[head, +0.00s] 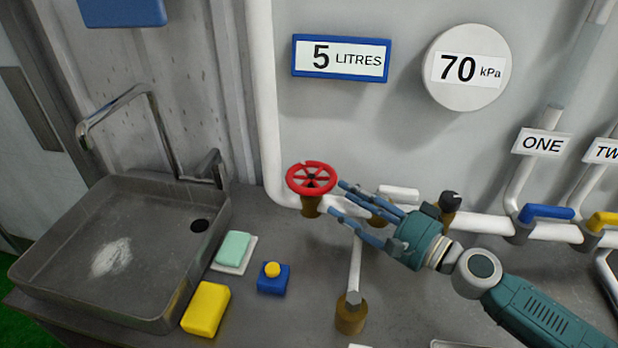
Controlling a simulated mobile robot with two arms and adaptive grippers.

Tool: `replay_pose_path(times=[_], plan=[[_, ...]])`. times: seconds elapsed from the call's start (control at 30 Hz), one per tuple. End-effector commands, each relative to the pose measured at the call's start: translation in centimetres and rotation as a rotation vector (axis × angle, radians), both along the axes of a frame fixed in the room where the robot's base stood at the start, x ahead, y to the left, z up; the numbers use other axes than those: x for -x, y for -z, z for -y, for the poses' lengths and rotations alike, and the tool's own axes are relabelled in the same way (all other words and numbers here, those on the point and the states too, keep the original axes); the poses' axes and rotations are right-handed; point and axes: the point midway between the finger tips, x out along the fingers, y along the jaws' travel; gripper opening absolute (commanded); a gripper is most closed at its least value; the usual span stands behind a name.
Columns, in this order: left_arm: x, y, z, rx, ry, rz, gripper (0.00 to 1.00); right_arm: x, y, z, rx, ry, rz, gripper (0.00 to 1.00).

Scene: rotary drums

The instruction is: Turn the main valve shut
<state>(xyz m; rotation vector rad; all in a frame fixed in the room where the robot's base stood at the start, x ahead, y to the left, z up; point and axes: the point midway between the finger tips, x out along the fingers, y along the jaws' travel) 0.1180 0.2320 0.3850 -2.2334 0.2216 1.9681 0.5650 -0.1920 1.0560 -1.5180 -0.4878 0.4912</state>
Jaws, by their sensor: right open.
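The main valve appears to be the red spoked handwheel (311,178) on a brass stem, set on the white pipe behind the counter. My right gripper (338,198) comes in from the right, its blue fingers open and pointing left at the wheel. The fingertips are close to the wheel's right edge; I cannot tell whether they touch it. Nothing is between the fingers. My left gripper is not in view.
A grey sink (120,250) with a tap fills the left. A yellow sponge (206,308), a green soap bar (232,247) and a blue box with a yellow button (273,278) lie beside it. A brass fitting (350,315) stands in front. A blue lever (546,212) is at right.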

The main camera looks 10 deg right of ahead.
Motion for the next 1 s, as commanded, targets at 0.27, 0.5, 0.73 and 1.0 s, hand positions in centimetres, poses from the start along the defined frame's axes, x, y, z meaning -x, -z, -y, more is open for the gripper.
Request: replay_pose_path(times=[0.27,0.5,0.73,1.0], plan=[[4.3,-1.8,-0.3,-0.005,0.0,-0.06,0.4,-2.8,-0.8,-1.8,-0.008,0.004,0.001,0.42],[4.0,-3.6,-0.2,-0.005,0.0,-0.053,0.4,-6.5,-0.6,-4.4,-0.008,0.005,-0.001,0.42],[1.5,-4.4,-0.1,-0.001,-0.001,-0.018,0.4,-8.4,-0.2,-5.9,-0.006,0.004,-0.002,0.42],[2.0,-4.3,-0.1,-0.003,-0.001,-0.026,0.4,-8.7,0.0,-6.2,-0.004,0.002,-0.002,0.42]])
